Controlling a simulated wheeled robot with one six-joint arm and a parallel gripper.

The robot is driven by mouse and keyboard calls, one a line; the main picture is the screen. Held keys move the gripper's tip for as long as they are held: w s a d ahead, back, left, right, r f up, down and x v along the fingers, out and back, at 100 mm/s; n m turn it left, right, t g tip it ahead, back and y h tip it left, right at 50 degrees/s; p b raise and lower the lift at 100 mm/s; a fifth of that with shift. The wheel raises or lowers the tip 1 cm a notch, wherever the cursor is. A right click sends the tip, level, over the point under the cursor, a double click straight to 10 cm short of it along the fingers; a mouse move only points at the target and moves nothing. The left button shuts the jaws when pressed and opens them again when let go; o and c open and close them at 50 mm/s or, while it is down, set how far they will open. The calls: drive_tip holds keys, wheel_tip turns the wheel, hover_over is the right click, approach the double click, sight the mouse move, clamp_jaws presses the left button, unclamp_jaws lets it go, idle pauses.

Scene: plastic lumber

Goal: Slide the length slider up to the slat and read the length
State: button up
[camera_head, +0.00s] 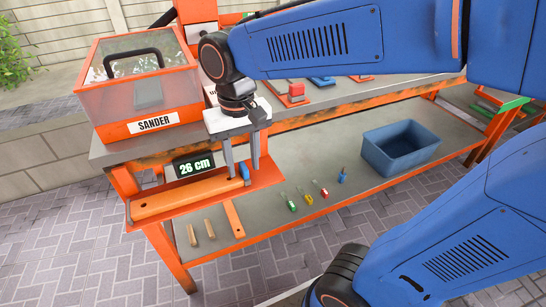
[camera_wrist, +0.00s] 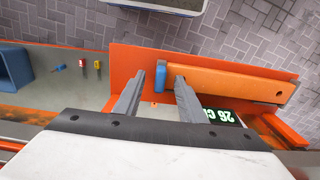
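The orange slat (camera_head: 185,196) lies on the orange measuring tray (camera_head: 262,177) at the bench's left end. The blue length slider (camera_head: 245,172) stands at the slat's right end, touching it or very close. The display (camera_head: 194,167) reads "26 cm"; its digits are partly hidden in the wrist view (camera_wrist: 222,116). My gripper (camera_head: 242,167) points down over the slider, with its fingers apart. In the wrist view, the slider (camera_wrist: 160,75) lies between my gripper's fingertips (camera_wrist: 160,76), with a gap on both sides. The slat (camera_wrist: 232,83) also shows there.
A box labelled SANDER (camera_head: 150,105) stands on the upper bench at left. A blue bin (camera_head: 400,148) and several small coloured tools (camera_head: 308,198) are on the lower shelf.

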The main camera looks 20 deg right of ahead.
drive_tip(key=shift+r, duration=3.5)
drive_tip(key=s+d+f, duration=0.1)
drive_tip(key=d, duration=0.1)
drive_tip(key=s+d+f+t, duration=0.1)
drive_tip(key=d, duration=0.2)
drive_tip(key=s+d+f+t, duration=0.1)
drive_tip(key=d+f, duration=0.1)
drive_tip(key=d, duration=0.1)
drive_tip(key=shift+s+d, duration=0.2)
drive_tip(key=shift+s, duration=0.1)
drive_tip(key=s+d+f+t, duration=0.2)
drive_tip(key=s+d+f, duration=0.2)
drive_tip(key=d+f, duration=0.1)
drive_tip(key=shift+s+d+f+t, duration=0.25)
drive_tip(key=shift+d+t, duration=0.15)
drive_tip(key=shift+d, duration=0.2)
